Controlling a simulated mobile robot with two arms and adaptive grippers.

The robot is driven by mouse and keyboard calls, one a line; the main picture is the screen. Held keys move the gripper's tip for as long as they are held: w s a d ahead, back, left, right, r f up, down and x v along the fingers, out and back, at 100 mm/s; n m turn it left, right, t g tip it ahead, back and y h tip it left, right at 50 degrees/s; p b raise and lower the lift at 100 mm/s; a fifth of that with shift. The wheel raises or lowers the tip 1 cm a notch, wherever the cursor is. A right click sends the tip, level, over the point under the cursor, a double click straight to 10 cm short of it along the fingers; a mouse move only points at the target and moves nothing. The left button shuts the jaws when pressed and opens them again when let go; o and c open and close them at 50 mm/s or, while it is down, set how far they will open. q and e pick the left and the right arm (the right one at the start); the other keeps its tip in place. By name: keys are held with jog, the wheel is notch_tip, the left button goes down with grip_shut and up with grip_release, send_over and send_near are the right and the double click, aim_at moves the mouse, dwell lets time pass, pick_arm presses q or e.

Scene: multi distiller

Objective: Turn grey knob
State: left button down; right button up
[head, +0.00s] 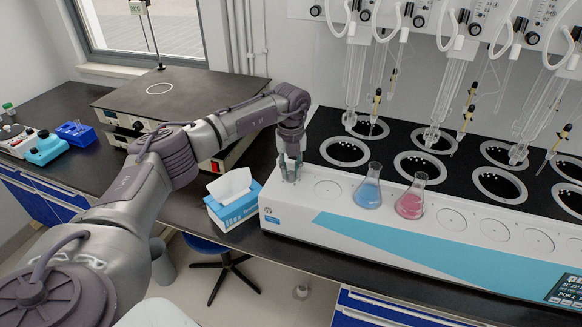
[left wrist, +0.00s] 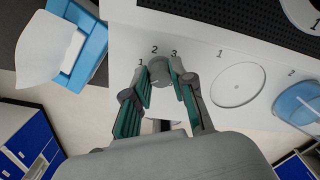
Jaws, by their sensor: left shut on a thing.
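The grey knob (left wrist: 158,72) is on the white top of the distiller (head: 330,208), at its left end. Numbers 1, 2 and 3 are printed around it in the left wrist view. My left gripper (head: 290,172) reaches down onto the knob from above. In the left wrist view its two green-padded fingers (left wrist: 160,90) are on either side of the knob, shut on it. In the head view the fingers largely hide the knob. My right gripper is in neither view.
A blue tissue box (head: 232,212) stands just left of the distiller. A blue flask (head: 369,188) and a pink flask (head: 411,198) stand on the distiller top to the right. Glass tubes hang behind. A hotplate (head: 165,95) is at the back left.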

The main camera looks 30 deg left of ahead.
aim_at(291, 172)
pick_arm(q)
jog(key=shift+n, duration=0.9)
jog(key=c, duration=1)
grip_release()
jog(key=shift+r, duration=0.15)
notch_tip(291, 172, up, 12)
jog(key=shift+f, duration=0.1)
jog(key=shift+f, duration=0.1)
